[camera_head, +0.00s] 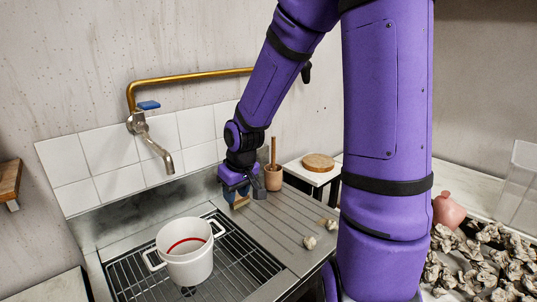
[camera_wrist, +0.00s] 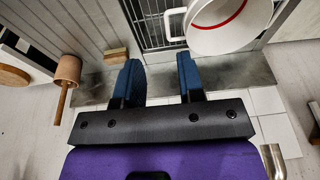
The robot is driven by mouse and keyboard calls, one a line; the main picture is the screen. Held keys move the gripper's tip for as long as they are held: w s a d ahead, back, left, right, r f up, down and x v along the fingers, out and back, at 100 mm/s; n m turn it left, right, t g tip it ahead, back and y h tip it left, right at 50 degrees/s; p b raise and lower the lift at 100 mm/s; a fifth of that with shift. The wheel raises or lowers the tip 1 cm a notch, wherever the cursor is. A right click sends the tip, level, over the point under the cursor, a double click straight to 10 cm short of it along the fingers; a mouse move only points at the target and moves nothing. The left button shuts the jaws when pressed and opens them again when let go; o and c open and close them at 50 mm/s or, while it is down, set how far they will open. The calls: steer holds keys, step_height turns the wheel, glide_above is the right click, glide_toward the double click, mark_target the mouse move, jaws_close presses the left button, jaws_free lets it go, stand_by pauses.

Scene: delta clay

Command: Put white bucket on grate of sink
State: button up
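The white bucket (camera_head: 188,262) stands upright on the dark grate (camera_head: 243,262) of the sink. It has two side handles and a red line inside its rim. In the wrist view the bucket (camera_wrist: 222,38) is at the upper right, over the bars of the grate (camera_wrist: 153,22). My gripper (camera_head: 238,200) is at the back right of the sink, behind and to the right of the bucket and apart from it. In the wrist view my gripper (camera_wrist: 159,68) has its two blue fingers spread with nothing between them.
A clay pot with a wooden stick (camera_head: 273,178) stands right beside my gripper. The brass faucet (camera_head: 160,150) hangs over the sink's back left. The ribbed drainboard (camera_head: 280,215) is mostly clear, with small pale lumps (camera_head: 310,242) at its right edge. A small wooden block (camera_wrist: 115,55) lies near my fingers.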

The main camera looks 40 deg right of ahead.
steer(key=s+a+r+t, duration=0.1)
steer(key=s+a+r, duration=0.2)
steer(key=s+r, duration=0.7)
steer(key=s+a+r+t, duration=0.1)
steer(key=s+a+r, duration=0.2)
steer(key=s+r, duration=0.7)
